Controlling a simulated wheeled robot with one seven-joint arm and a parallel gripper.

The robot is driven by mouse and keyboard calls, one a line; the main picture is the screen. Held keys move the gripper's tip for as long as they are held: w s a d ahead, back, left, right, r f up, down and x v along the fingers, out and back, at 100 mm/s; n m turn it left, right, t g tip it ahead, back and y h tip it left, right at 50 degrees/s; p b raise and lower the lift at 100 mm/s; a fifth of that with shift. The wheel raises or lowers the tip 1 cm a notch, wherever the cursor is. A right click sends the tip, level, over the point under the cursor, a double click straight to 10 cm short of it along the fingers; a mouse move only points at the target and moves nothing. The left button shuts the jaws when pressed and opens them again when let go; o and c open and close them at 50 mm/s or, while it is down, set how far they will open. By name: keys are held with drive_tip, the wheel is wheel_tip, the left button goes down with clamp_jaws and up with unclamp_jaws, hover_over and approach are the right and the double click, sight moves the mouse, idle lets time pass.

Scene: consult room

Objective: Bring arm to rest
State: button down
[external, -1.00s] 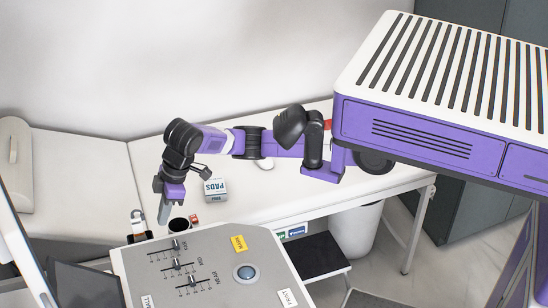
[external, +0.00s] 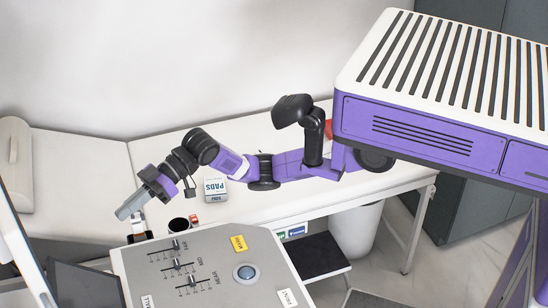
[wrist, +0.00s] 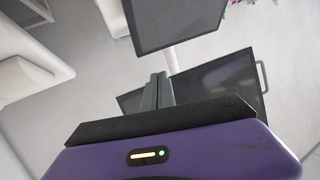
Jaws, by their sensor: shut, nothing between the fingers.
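My gripper (external: 128,208) is at the left end of my purple and black arm in the external view. It points down and to the left, in the air over the left part of the white table (external: 262,208). Its grey fingers are together with nothing between them. In the wrist view the closed fingers (wrist: 156,88) point up the picture, with dark screens beyond them. The rest of my arm stretches right towards my body.
A box marked PADS (external: 215,189) lies on the table near my forearm. A dark cup (external: 178,224) stands behind the grey slider panel (external: 215,272). A white bin (external: 356,230) and a black step (external: 315,256) are below. In the wrist view a monitor (wrist: 178,20) is ahead.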

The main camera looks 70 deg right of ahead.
drive_tip(key=w+d+f+m+t+y+p, duration=0.1)
drive_tip(key=w+d+m+t+y+p, duration=0.15)
drive_tip(key=d+m+t, duration=0.85)
drive_tip(key=s+d+f+m+t+h+p, duration=0.1)
drive_tip(key=s+d+f+t+h, duration=0.2)
drive_tip(key=d, duration=0.6)
drive_tip(key=s+d+f+t+h+p, duration=0.1)
drive_tip(key=s+d+f+h, duration=0.1)
drive_tip(key=d+f+h, duration=0.6)
drive_tip(key=s+d+f+g+h+p, duration=0.1)
drive_tip(key=s+d+f+g, duration=0.1)
drive_tip(key=s+d, duration=0.4)
drive_tip(key=s+d+f+g+h+p, duration=0.2)
drive_tip(key=s+d+f, duration=0.2)
drive_tip(key=s, duration=1)
drive_tip(key=s+d+f+g+h+p, duration=0.2)
drive_tip(key=s+d+f, duration=0.2)
drive_tip(key=s+d, duration=0.5)
drive_tip(key=shift+s+d, duration=0.2)
drive_tip(key=shift+s, duration=0.2)
